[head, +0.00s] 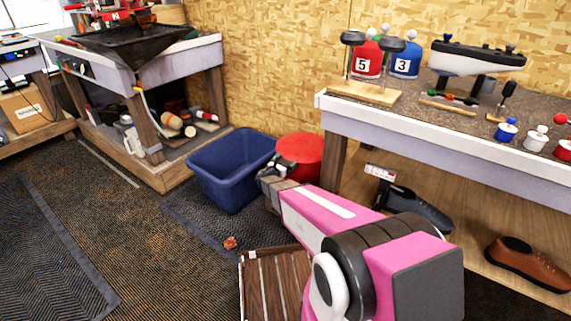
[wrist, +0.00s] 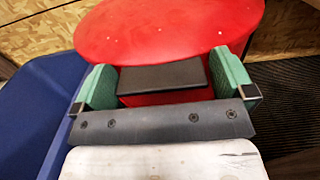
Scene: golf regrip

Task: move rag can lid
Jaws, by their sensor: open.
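The red round lid (head: 302,150) of the rag can stands against the plywood wall, beside the blue bin. In the wrist view the lid (wrist: 165,28) fills the top, with a dark flat tab (wrist: 162,77) at its near edge. My gripper (wrist: 165,84) is open, its green fingers on either side of the tab with gaps at both sides. Whether the fingers touch the lid's rim I cannot tell. The lid looks closed.
The blue bin (head: 230,172) stands close on the left; it also shows in the wrist view (wrist: 35,115). A slatted wooden crate (head: 270,282) is on the floor in front.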

